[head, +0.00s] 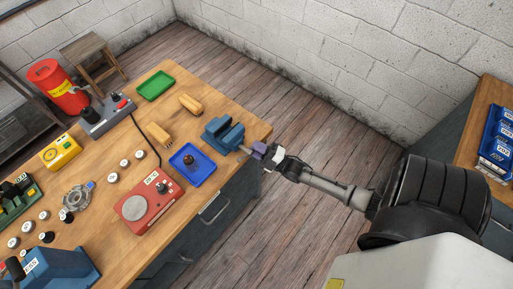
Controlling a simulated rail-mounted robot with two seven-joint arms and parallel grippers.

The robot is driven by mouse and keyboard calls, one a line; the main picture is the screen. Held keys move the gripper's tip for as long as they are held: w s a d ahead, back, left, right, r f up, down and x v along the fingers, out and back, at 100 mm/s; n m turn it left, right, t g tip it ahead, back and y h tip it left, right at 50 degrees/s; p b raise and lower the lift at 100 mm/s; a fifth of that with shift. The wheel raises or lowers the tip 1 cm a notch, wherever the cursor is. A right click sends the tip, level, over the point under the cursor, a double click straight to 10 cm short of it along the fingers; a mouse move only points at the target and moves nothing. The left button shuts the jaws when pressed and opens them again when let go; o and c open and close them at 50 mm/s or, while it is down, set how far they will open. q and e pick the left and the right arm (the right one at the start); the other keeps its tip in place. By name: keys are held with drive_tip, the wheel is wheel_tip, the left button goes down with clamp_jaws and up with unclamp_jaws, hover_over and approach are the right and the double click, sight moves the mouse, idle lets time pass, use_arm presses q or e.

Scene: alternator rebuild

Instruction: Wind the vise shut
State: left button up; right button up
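The blue vise (221,133) stands at the right corner of the wooden workbench, with its jaws upward. A small light part, seemingly its handle end, sticks out on the vise's right side, past the bench edge. My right gripper (259,151) reaches in from the right and is at this part. Whether its fingers are closed on the handle is too small to tell. The gap between the vise jaws is also hard to judge. My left gripper is not in view.
On the workbench (225,165) near the vise are a blue tray (204,173) with a dark part, two tan blocks (190,103) (158,134), a green tray (155,86) and a red device (150,210). Blue bins (495,150) stand on another bench at right. Open floor lies behind.

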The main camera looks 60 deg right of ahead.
drive_tip(key=shift+o, duration=0.9)
drive_tip(key=shift+f, duration=0.15)
